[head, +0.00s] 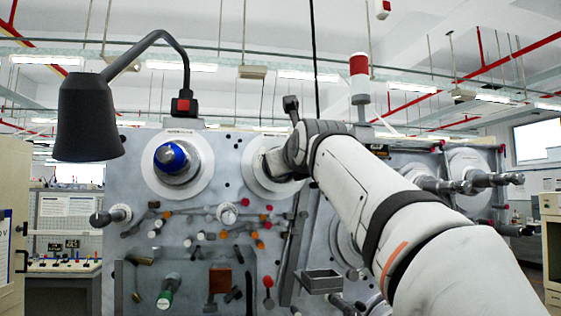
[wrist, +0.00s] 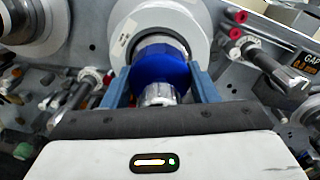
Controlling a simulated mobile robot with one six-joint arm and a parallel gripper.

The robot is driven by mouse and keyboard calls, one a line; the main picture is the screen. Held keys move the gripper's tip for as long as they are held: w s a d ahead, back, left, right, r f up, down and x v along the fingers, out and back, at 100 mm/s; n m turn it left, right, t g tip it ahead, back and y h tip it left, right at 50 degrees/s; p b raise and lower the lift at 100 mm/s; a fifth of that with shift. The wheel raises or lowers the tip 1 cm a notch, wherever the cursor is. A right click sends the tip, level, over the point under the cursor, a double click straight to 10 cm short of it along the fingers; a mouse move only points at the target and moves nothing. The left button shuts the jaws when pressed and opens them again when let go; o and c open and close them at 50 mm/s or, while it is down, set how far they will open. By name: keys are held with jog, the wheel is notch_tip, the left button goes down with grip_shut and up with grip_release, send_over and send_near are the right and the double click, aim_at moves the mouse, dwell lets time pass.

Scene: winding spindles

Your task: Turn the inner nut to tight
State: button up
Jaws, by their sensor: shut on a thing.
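The inner nut (wrist: 162,72) is blue and sits on a silver spindle (wrist: 158,94) in front of a round white flange (wrist: 195,22) in the wrist view. My gripper (wrist: 164,80) has one blue-grey finger on each side of the nut and is shut on it. In the head view my gripper (head: 272,162) is at the second flange (head: 248,178), and my arm hides the nut there. Another blue nut (head: 172,157) sits on the left spindle, apart from my gripper. The pictures do not show how tight the inner nut is.
A black lamp (head: 88,120) hangs at the left on a bent arm. A red and white beacon (head: 359,77) stands above the grey panel (head: 130,215). Several rollers and small knobs stick out below the flanges. Metal shafts (head: 470,183) project at the right.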

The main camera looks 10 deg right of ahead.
jog(key=o, duration=1)
jog(key=s+b, duration=0.2)
jog(key=s, duration=0.6)
jog(key=shift+w+f, duration=0.1)
